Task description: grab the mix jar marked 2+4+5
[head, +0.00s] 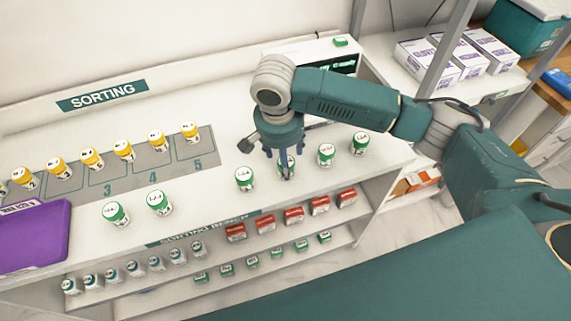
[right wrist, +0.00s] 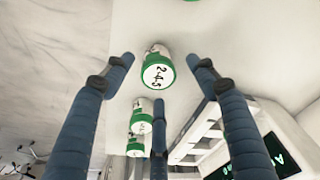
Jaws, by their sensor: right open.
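The mix jar marked 2+4+5 (right wrist: 158,73) is a white jar with a green-rimmed lid; its label reads like 2·4·5 in the right wrist view. It stands upright on the white bench, and in the head view it shows partly (head: 287,162) behind my fingers. My right gripper (head: 283,160) points down over this jar. Its blue fingers (right wrist: 161,68) are spread around the jar, with gaps visible on both sides in the right wrist view. Whether any finger touches it cannot be told. My left gripper is in neither view.
Green-lidded jars stand close by: one at left (head: 245,179), two at right (head: 326,154) (head: 360,143). Two more (head: 115,213) (head: 160,202) stand farther left. Yellow-lidded jars (head: 123,150) line the grey sorting strip (head: 140,176). A purple tray (head: 35,238) lies left. Lower shelves hold red boxes (head: 294,216).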

